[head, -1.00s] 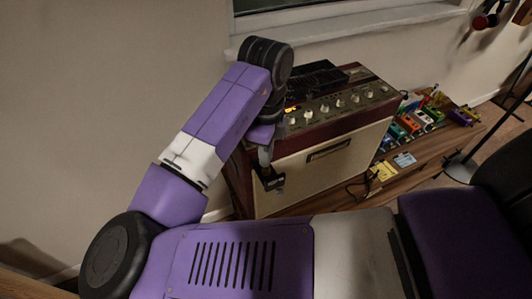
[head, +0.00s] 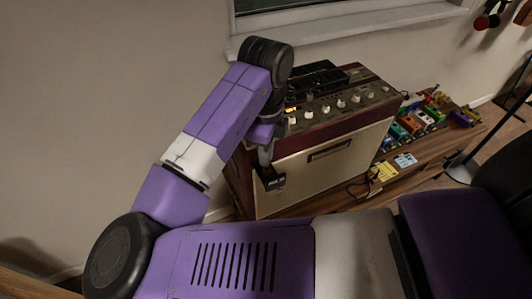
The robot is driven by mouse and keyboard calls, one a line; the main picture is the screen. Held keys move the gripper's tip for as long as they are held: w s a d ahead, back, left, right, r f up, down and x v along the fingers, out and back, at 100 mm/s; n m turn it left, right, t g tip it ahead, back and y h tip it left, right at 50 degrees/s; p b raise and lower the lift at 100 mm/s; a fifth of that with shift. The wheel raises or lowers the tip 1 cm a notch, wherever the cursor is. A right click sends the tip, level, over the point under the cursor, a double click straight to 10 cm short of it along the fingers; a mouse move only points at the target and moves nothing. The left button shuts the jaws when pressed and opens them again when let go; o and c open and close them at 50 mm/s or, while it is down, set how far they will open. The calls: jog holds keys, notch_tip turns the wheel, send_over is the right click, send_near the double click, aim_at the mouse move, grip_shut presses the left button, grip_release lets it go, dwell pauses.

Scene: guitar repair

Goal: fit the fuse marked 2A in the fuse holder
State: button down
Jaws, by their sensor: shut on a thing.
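My gripper (head: 270,179) is in the head view, in front of the left part of the amplifier's cream front. It is small and dark here, and its fingertips are hard to make out. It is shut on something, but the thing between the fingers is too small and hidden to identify. The amplifier (head: 325,158) is a dark red cabinet with a row of pale knobs on its top panel. I cannot make out the fuse marked 2A or the fuse holder in this view.
A wooden bench (head: 415,164) runs to the right of the amplifier. Several coloured pedals (head: 411,124) stand on it, with a yellow card (head: 384,172) and a pale blue card (head: 405,160) near its front. A window sill (head: 350,28) and wall lie behind. A dark stand (head: 463,165) is at right.

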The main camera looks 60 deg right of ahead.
jog(key=shift+f+b, duration=0.6)
jog(key=shift+f, duration=0.2)
dwell(0.4)
jog(key=c, duration=1.5)
grip_release()
jog(key=o, duration=0.4)
jog(key=shift+r+p, duration=3.3)
jog(key=shift+r, duration=0.8)
